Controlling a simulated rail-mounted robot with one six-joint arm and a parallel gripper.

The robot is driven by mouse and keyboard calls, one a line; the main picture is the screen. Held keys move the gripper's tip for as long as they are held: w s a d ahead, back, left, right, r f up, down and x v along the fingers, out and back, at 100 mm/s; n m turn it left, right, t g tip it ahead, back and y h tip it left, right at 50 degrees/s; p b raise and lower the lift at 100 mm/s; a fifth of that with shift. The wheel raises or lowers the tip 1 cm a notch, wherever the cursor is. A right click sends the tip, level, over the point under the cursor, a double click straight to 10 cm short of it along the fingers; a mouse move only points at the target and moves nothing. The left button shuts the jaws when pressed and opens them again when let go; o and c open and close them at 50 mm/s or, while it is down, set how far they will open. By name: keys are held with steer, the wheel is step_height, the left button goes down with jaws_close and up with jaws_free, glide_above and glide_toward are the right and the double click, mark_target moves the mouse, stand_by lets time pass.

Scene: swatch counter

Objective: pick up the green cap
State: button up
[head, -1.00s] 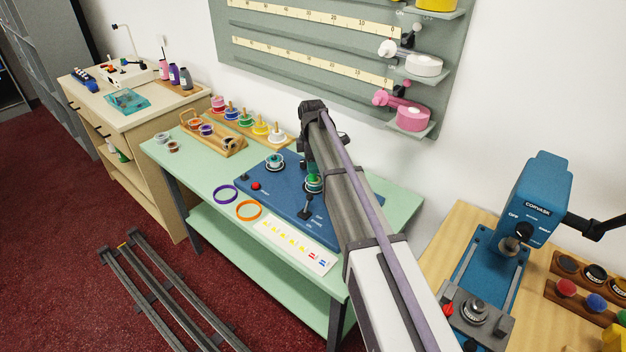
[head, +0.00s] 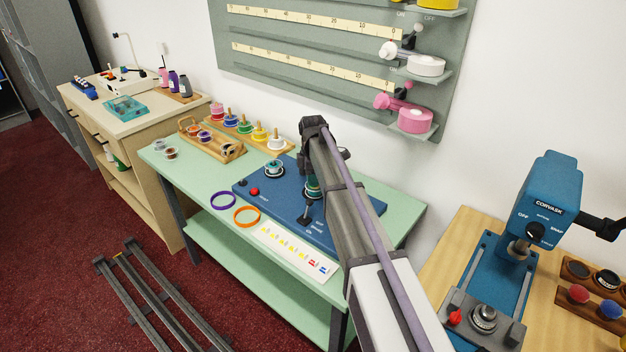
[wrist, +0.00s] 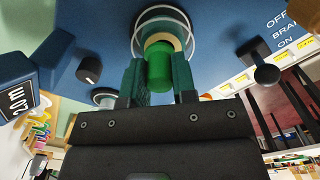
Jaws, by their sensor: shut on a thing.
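The green cap (wrist: 159,66) is a short green cylinder in the middle of the wrist view. It stands at the cream core of a clear-rimmed spool (wrist: 176,15) on the blue board. My gripper (wrist: 159,82) has its two teal fingers on either side of the cap, shut on it. The cap still appears to be at the spool; I cannot tell whether it is lifted. In the head view my gripper (head: 312,186) is low over the blue board (head: 270,206), partly behind my arm, and the cap cannot be made out clearly there.
A second spool (head: 274,169) stands on the board left of my gripper. A black lever (head: 305,214) is just in front, and a red button (head: 254,191) is further left. Purple (head: 223,200) and orange (head: 246,216) rings lie on the green table. A blue block (wrist: 14,88) shows at wrist-view left.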

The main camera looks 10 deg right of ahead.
step_height(320, 180, up, 10)
steer(key=p, duration=1)
steer(key=shift+r, duration=0.15)
jaws_close()
steer(key=shift+f, duration=0.2)
